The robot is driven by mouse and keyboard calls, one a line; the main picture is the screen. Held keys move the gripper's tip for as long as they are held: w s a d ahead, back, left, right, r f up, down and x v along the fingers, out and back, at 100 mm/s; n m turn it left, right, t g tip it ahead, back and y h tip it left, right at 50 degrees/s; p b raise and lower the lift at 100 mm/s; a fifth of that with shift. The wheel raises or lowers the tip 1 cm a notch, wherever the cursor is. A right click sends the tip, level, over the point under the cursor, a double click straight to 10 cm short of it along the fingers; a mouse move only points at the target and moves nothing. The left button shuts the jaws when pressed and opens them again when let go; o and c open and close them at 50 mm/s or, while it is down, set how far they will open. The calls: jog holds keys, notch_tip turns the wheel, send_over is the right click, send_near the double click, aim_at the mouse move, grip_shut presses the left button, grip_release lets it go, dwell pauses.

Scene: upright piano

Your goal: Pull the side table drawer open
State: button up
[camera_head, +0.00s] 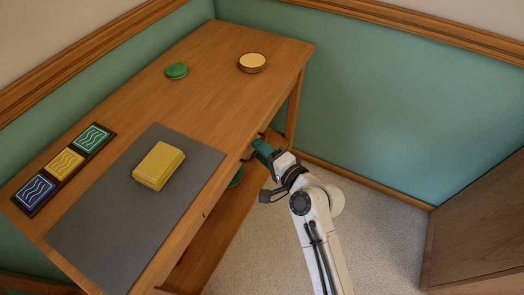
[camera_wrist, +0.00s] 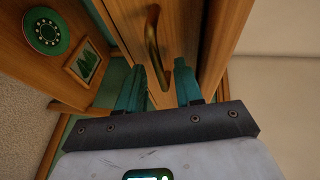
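The wooden side table (camera_head: 225,75) stands against the green wall in the head view. My gripper (camera_head: 260,150) is at its front edge, towards the far end. In the wrist view a curved brass handle (camera_wrist: 152,40) stands out from the wooden drawer front (camera_wrist: 181,22). My gripper (camera_wrist: 160,68) has its two teal fingers apart, one on each side of the handle's lower end. I see no clear contact between fingers and handle. Whether the drawer is fully shut cannot be told; my gripper hides part of that front in the head view.
On the tabletop are a grey mat (camera_head: 90,225) with a yellow block (camera_head: 158,165), a tray of three patterned tiles (camera_head: 65,163), a green disc (camera_head: 176,71) and a round yellow-topped tin (camera_head: 252,63). A lower shelf (camera_head: 205,240) lies below. Carpet is clear before the table; a wooden cabinet (camera_head: 480,230) stands right.

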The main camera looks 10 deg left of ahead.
jog(key=shift+w+a, duration=0.1)
jog(key=shift+a, duration=0.05)
grip_shut()
dwell(1.4)
